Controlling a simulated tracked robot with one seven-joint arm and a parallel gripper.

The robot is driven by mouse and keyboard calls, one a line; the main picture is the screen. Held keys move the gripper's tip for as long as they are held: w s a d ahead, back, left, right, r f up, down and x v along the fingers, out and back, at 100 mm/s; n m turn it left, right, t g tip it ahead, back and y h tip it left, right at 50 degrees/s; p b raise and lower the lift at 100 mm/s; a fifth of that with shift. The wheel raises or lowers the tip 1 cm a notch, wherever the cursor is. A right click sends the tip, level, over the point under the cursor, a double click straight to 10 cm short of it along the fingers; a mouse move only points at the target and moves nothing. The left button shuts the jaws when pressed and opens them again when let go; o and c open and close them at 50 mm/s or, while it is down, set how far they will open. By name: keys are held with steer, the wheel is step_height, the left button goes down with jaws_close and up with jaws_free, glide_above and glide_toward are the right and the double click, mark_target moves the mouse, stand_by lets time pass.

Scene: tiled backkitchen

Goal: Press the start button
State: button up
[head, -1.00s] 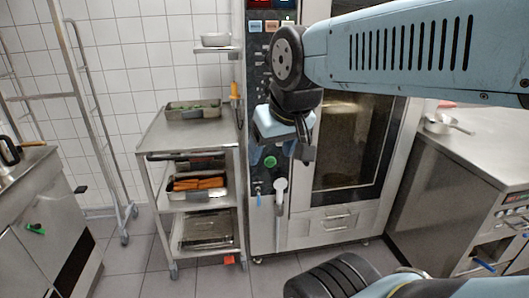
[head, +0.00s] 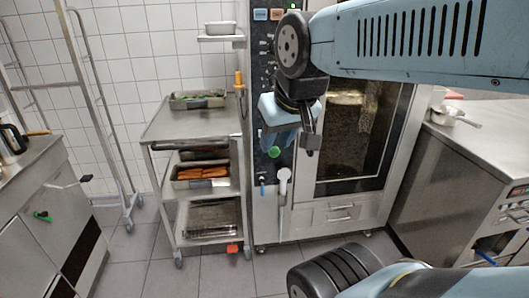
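The tall oven's control panel (head: 263,80) is a dark vertical strip left of its glass door. A round green button or knob (head: 273,152) sits low on this panel; no lettering on it is readable. Small coloured square buttons (head: 268,14) show at the top of the panel. My gripper (head: 303,148) hangs in front of the oven, its dark finger just right of the green knob in the picture. My wrist hides part of the panel. I cannot tell whether it touches the panel, nor how far apart its fingers are. I see nothing held.
A steel trolley (head: 190,127) with trays stands left of the oven. A white hand shower (head: 284,176) hangs below the panel. A steel counter (head: 490,135) is at right, another counter (head: 25,170) at left. The tiled floor (head: 140,255) between them is partly clear.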

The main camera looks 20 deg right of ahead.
jaws_close()
stand_by(1.1)
